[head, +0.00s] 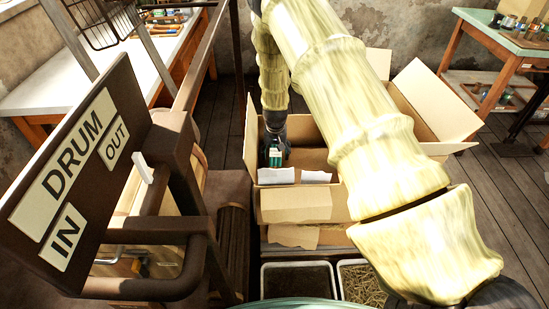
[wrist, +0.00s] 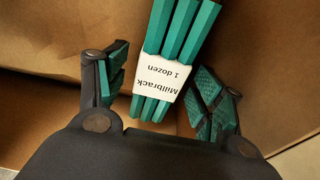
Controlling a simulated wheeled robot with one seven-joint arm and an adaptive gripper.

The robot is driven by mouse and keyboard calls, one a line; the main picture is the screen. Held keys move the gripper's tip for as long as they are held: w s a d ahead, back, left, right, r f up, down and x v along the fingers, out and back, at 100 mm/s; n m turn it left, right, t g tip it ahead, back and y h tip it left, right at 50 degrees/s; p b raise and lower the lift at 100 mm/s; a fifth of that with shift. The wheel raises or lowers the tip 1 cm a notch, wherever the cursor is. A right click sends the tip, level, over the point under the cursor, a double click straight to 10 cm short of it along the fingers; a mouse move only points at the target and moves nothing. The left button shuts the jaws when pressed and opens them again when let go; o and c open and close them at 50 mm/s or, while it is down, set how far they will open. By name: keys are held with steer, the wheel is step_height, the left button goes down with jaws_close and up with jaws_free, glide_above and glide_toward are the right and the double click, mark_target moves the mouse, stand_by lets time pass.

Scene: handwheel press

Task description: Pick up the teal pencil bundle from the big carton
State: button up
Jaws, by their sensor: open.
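The teal pencil bundle (wrist: 180,32) lies in the big carton, with a white paper band reading "Millbrack 1 dozen" around it. My gripper (wrist: 158,98) is open in the wrist view, one teal-padded finger on each side of the bundle's near end. The fingers look apart from the pencils. In the head view my gripper (head: 275,156) reaches down inside the open big carton (head: 400,107). My arm hides much of the carton there, and the bundle shows only as a small teal patch at the gripper.
A dark frame with a sign reading "DRUM IN OUT" (head: 75,160) stands at the left. Two bins, one dark (head: 297,280) and one of straw-like bits (head: 360,285), sit before the carton. Workbenches stand at back left (head: 60,90) and right (head: 500,45). Carton walls surround my gripper.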

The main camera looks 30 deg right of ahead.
steer(key=shift+w+f, duration=0.1)
steer(key=shift+f, duration=0.45)
steer(key=c, duration=1.2)
steer(key=shift+r, duration=0.1)
